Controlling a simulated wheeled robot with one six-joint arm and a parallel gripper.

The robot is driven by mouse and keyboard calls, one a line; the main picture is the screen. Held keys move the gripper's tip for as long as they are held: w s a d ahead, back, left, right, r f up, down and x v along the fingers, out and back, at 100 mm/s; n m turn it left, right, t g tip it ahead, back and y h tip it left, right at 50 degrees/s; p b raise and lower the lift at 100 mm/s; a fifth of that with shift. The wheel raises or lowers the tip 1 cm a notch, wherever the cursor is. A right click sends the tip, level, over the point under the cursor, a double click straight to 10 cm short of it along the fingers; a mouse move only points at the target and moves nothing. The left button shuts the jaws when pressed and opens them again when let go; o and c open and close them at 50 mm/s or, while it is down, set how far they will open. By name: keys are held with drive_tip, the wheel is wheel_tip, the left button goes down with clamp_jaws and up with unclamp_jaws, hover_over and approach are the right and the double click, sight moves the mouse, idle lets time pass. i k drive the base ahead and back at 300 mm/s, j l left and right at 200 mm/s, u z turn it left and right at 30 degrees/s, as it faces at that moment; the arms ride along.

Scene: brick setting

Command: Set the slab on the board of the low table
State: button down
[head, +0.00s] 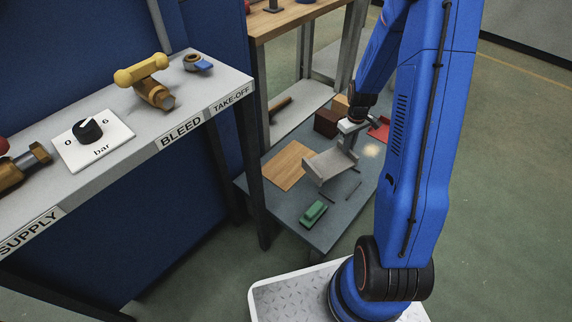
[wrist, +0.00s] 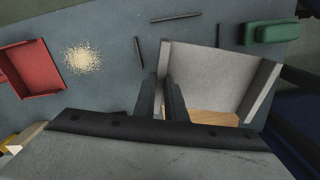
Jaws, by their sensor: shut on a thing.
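The slab (head: 328,166) is a pale grey plate with raised ends, and my gripper (head: 351,143) is shut on its edge. In the wrist view the two dark fingers of my gripper (wrist: 168,98) close on the left side of the slab (wrist: 208,75). The board (head: 285,164) is a flat brown wooden sheet on the low table (head: 285,207). In the head view the slab overlaps the board's right side. In the wrist view a strip of the board (wrist: 212,118) shows past the slab. I cannot tell how high the slab is held.
A green block (head: 313,213) and thin dark rods (wrist: 175,17) lie on the table. A red tray (wrist: 30,70) and a sandy pile (wrist: 82,58) are on the other side. A dark brown box (head: 327,123) stands behind. A grey bench (head: 130,110) with fittings stands left.

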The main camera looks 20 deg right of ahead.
sight(281, 172)
drive_tip(key=j+z, duration=0.15)
drive_tip(key=j, duration=1.4)
